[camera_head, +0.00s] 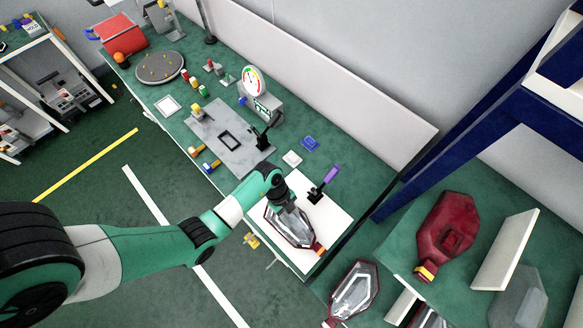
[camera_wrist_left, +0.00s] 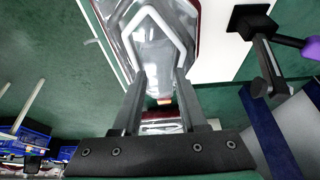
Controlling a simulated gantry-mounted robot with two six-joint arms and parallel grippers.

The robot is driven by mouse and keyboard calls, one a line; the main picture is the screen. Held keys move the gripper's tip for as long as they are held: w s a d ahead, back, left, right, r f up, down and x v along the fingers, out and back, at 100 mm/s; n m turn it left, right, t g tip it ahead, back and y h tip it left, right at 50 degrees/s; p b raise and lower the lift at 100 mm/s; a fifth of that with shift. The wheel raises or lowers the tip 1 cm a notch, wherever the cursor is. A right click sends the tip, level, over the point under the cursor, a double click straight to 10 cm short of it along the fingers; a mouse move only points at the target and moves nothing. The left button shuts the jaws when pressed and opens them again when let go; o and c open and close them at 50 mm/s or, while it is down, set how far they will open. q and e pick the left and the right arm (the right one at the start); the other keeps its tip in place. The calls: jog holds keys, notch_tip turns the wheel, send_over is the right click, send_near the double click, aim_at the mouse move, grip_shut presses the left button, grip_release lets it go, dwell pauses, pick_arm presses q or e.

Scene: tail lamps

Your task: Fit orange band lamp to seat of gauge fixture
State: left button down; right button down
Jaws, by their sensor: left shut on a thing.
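The orange band lamp (camera_head: 300,232), clear with a dark red rim and an orange band at its lower end, is over the white plate (camera_head: 333,215) at the bench's near right end. My left gripper (camera_head: 288,208) is shut on it; in the left wrist view the fingers (camera_wrist_left: 162,95) close on the lamp's clear body (camera_wrist_left: 150,40). A black clamp with a purple handle (camera_head: 328,177) stands on the plate beside the lamp. It also shows in the left wrist view (camera_wrist_left: 262,60). I cannot tell whether the lamp is fully down. The seat is hidden under it.
A grey plate (camera_head: 213,128) with a square frame and a dial gauge (camera_head: 254,80) are farther back on the bench. A dark red lamp with a yellow band (camera_head: 447,230) lies on the right surface, near blue posts. Another clear lamp (camera_head: 355,290) lies below the bench end.

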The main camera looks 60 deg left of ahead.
pick_arm(q)
jog(key=shift+r, duration=0.55)
jog(key=r+p, duration=0.2)
jog(key=r, duration=0.1)
jog(key=shift+s+r, duration=0.15)
jog(key=shift+s, duration=0.05)
jog(key=s+d+r+p, duration=0.1)
jog(key=s+r+p, duration=0.1)
jog(key=s+r, duration=0.2)
jog(key=s+d+r+p, duration=0.2)
jog(key=s+r+p, duration=0.1)
jog(key=s, duration=0.6)
jog(key=shift+d+r, duration=0.25)
jog(key=shift+r, duration=0.55)
